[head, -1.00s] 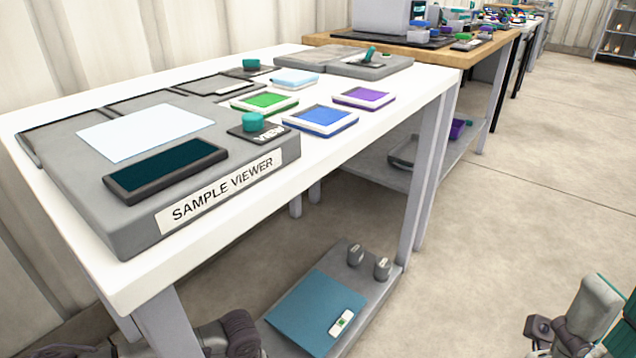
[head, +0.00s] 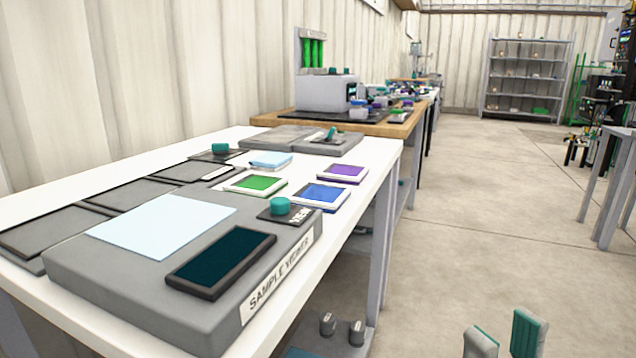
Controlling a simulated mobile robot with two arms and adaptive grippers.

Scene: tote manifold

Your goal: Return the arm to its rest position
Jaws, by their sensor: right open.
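My right gripper (head: 505,338) shows at the bottom right of the head view. Its two grey fingers with teal pads point up and stand apart, with nothing between them. It is over the open floor, to the right of the white table (head: 349,232) and touching nothing. The rest of the right arm is below the frame. My left gripper is not in view.
A grey sample viewer (head: 120,300) lies on the white table with green (head: 256,184), blue (head: 320,196) and purple (head: 343,173) framed tiles behind it. A wooden bench (head: 395,128) stands beyond. A grey-legged table (head: 612,180) is at right. The floor between is clear.

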